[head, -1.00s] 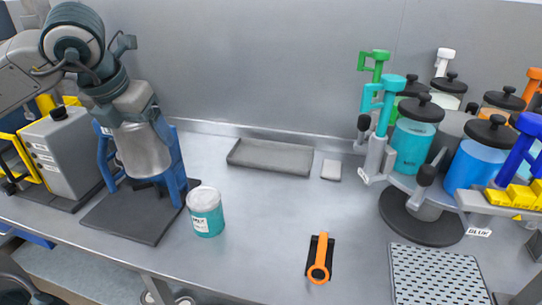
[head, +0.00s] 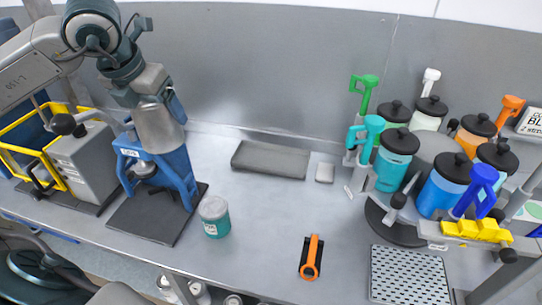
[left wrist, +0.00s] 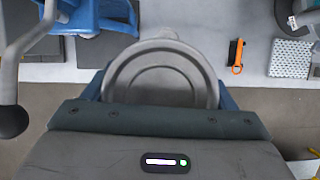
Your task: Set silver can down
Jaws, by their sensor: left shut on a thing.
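My left gripper (head: 160,103) is shut on the silver can (head: 158,130) and holds it upright, with its base in the air. In the head view the can overlaps the top of a blue clamp stand (head: 178,168). The stand's cradle below it shows empty. In the left wrist view the can's round grey top (left wrist: 160,76) lies between the blue fingers, and the blue stand (left wrist: 95,18) is at the upper left. The can's underside and exact height are hidden. My right gripper is not in view.
A dark base plate (head: 130,222) lies under the stand. A teal-filled tin (head: 214,217) stands to its right. A grey tray (head: 270,160) lies at the back. An orange-handled tool (head: 311,258) lies near the front edge. A carousel of jars (head: 400,180) fills the right. Mid-bench is mostly clear.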

